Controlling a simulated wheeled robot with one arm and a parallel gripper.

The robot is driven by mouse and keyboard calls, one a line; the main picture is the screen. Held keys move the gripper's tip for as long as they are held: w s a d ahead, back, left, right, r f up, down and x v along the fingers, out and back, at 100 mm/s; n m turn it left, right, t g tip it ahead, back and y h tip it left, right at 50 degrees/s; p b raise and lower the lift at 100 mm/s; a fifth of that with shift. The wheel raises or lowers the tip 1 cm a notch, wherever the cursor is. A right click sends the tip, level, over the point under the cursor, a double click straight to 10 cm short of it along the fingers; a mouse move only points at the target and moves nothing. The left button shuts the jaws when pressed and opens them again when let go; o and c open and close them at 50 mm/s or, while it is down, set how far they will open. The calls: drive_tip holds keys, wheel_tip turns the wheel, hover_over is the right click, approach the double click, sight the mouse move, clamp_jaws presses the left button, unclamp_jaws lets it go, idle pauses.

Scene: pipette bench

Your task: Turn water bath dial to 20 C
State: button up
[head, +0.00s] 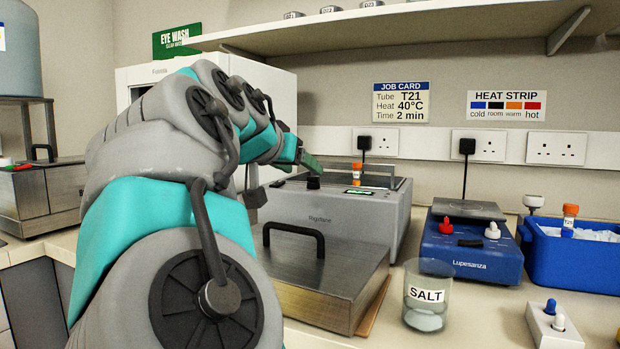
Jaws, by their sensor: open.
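The grey water bath (340,212) stands on the bench behind a flat steel lid with a black handle. Its black dial (313,182) sits on the top front edge, left of a small lit green display (358,191) that is too small to read. An orange-capped tube (357,171) stands upright at the bath's opening. My gripper (306,163) is open, just above and slightly left of the dial, with green fingers pointing right. I cannot tell whether it touches the dial. My arm hides the bath's left side.
The steel lid (318,268) lies in front of the bath. A glass marked SALT (426,296), a blue hotplate (470,252) and a blue ice box (568,256) with an orange-capped tube stand to the right. A job card (400,102) on the wall reads T21, 40°C, 2 min.

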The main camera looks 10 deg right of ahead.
sight(313, 177)
drive_tip(key=p+x, duration=0.1)
drive_tip(key=x, duration=0.6)
drive_tip(key=shift+w+d+f, duration=0.15)
drive_tip(key=shift+w+f, duration=0.05)
drive_tip(key=shift+w, duration=0.05)
clamp_jaws()
idle(0.3)
